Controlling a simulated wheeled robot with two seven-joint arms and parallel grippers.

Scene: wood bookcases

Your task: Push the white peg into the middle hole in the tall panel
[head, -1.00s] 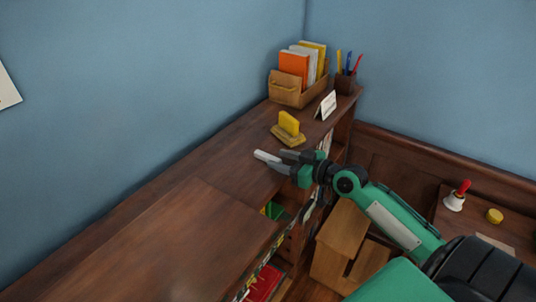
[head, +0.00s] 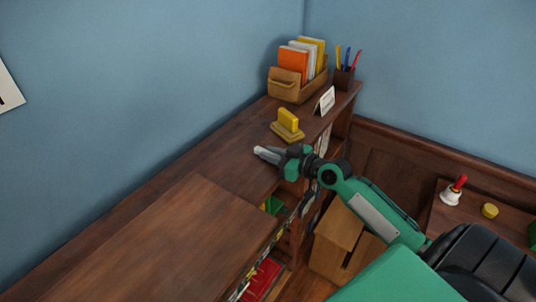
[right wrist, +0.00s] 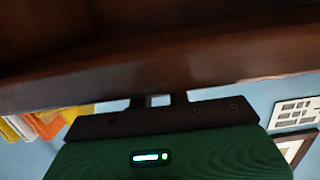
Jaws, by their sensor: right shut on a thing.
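My right gripper (head: 272,155) is shut on the white peg (head: 260,150) above the brown wooden bookcase top (head: 215,165). The peg's pale end points left, past the fingertips. In the right wrist view, the gripper's two short dark fingers (right wrist: 160,100) stand close together with a small pale patch of the peg (right wrist: 159,100) between them. Dark wood fills the upper part of that view, just beyond the fingers. I cannot make out the tall panel or its middle hole in either view. My left gripper is not in view.
A yellow block on a stand (head: 288,119), a small white card (head: 325,100), a box of folders (head: 298,88) and a pen cup (head: 344,78) stand behind the gripper. A hand bell (head: 452,195) and a yellow disc (head: 489,210) are at right.

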